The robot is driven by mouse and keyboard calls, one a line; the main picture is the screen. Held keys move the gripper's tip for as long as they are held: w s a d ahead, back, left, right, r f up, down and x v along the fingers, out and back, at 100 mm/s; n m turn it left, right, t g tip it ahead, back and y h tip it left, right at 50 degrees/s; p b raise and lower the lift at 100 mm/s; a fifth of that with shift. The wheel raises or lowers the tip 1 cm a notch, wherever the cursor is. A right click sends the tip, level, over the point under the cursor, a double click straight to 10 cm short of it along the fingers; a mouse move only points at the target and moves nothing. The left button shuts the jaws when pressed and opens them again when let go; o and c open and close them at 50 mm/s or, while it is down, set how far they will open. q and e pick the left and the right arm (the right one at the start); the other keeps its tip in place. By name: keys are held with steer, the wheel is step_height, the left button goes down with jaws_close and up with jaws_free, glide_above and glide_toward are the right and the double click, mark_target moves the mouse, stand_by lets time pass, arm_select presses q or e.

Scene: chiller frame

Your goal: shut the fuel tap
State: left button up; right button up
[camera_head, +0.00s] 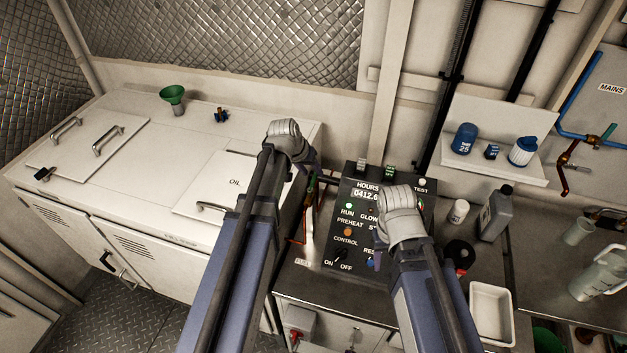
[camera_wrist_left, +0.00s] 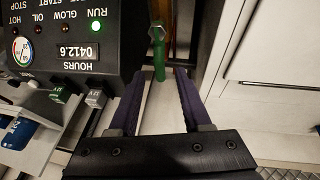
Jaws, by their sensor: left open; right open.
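The fuel tap has a green lever (camera_wrist_left: 159,62), seen in the left wrist view at the top centre, beside the control panel, with copper pipe behind it. The lever appears to run roughly along the pipe's line. In the head view the green lever (camera_head: 312,187) is partly hidden by my left arm, above the FUEL label (camera_head: 302,262). My left gripper (camera_wrist_left: 160,72) is open, its purple fingers on either side of the lever's near end with a gap on each side; contact is not visible. My right gripper (camera_head: 383,240) is over the panel, its fingers mostly hidden by its wrist.
The black control panel (camera_head: 345,240) has a lit green RUN lamp and stands right of the tap. A white cabinet (camera_head: 150,200) with an OIL lid is on the left. A grey bottle (camera_head: 495,212) and a white tray (camera_head: 491,312) stand right of my right arm.

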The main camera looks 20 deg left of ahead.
arm_select(q)
steer(key=b+x, duration=0.1)
steer(key=x, duration=0.2)
steer(key=shift+b, duration=0.3)
steer(key=shift+r, duration=0.1)
arm_select(e)
step_height(320, 180, down, 2)
steer(key=shift+f, duration=0.2)
arm_select(q)
jaws_close()
stand_by(0.7)
